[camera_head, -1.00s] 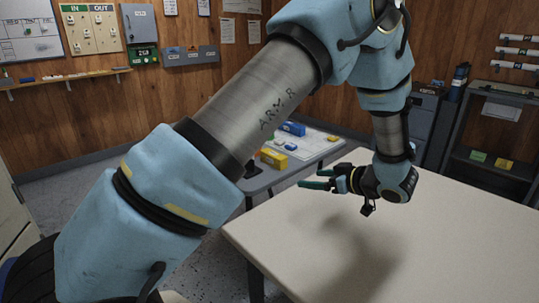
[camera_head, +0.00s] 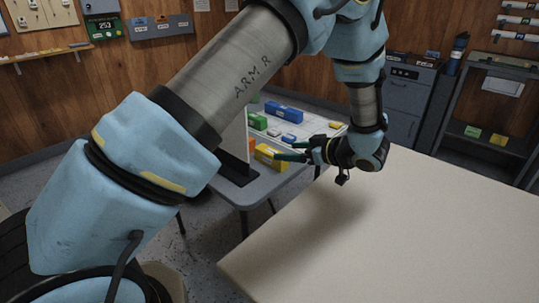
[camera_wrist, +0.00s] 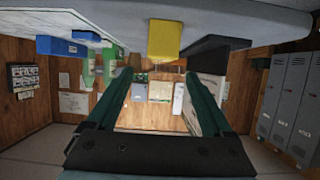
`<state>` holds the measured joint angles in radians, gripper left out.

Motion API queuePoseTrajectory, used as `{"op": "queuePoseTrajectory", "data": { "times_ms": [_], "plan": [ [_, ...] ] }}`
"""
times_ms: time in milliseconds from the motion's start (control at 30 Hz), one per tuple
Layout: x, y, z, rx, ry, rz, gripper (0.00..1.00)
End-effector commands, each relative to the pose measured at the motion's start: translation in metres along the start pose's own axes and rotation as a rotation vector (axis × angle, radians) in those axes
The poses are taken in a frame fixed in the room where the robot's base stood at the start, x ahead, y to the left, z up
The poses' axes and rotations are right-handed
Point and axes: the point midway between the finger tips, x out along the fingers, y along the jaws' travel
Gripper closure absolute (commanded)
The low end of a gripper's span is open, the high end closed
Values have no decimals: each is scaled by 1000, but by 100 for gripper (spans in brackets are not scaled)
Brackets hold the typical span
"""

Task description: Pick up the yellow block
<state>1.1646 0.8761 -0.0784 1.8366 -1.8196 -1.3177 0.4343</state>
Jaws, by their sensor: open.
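The yellow block (camera_head: 268,155) lies near the front edge of the grey table with several other blocks. It also shows in the wrist view (camera_wrist: 164,38), at the top middle, where the picture looks upside down. My gripper (camera_head: 286,151) has dark green fingers and points left towards the block. In the head view its fingers overlap the right end of the block; contact cannot be told. In the wrist view my gripper (camera_wrist: 158,72) has its fingers wide apart with nothing between them, and the block appears just beyond the tips.
A large bare cream table (camera_head: 400,230) fills the right front. Floor shows between the tables.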

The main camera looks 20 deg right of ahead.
Motion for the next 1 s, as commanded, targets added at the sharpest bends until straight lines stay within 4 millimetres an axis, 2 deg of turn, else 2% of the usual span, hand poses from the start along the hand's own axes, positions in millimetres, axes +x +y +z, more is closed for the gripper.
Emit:
{"op": "queuePoseTrajectory", "data": {
  "times_ms": [133, 433, 700, 933, 1000],
  "plan": [
    [25, -1, -1, 1, 1, -3, 15],
    [51, -1, 0, 0, 0, -3, 15],
    [87, -2, 2, 0, 0, -2, 15],
    [90, -2, 2, -1, 0, -1, 15],
    [89, -2, 2, -1, 0, -1, 23]
  ]
}}
